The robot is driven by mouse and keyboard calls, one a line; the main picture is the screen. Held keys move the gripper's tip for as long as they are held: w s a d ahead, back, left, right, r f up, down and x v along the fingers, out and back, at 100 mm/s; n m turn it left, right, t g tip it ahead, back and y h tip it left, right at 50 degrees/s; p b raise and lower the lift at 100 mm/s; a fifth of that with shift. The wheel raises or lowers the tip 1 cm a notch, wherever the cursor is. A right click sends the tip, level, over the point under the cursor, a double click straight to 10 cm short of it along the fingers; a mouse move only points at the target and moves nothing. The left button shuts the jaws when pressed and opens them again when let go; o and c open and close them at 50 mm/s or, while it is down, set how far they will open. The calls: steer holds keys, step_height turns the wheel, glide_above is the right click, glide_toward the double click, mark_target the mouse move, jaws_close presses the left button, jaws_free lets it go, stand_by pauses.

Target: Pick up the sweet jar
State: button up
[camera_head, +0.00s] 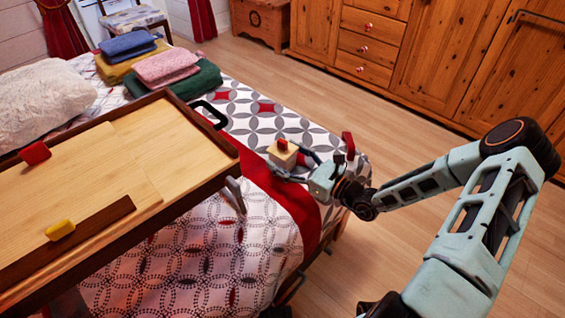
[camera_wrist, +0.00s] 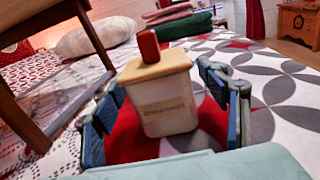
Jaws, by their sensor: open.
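The sweet jar (camera_head: 282,158) stands upright on the bed, on the patterned cover by the red band. In the wrist view the jar (camera_wrist: 168,103) is a pale squarish container with a printed label, a wooden lid and a red piece (camera_wrist: 149,46) on top. My gripper (camera_head: 291,163) is open, with its fingers spread on both sides of the jar. In the wrist view the fingers of my gripper (camera_wrist: 160,95) flank the jar left and right, with gaps visible. Contact with the jar cannot be made out.
A wooden bed tray (camera_head: 115,165) on legs stands left of the jar, carrying a red block (camera_head: 35,153) and a yellow block (camera_head: 61,229). A small red object (camera_head: 348,145) shows just behind my gripper. Folded towels (camera_head: 165,66) lie at the far end.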

steer(key=shift+w+a, duration=0.3)
steer(key=shift+c, duration=0.2)
steer(key=c, duration=1.5)
steer(key=shift+c, duration=0.5)
steer(key=shift+r, duration=0.15)
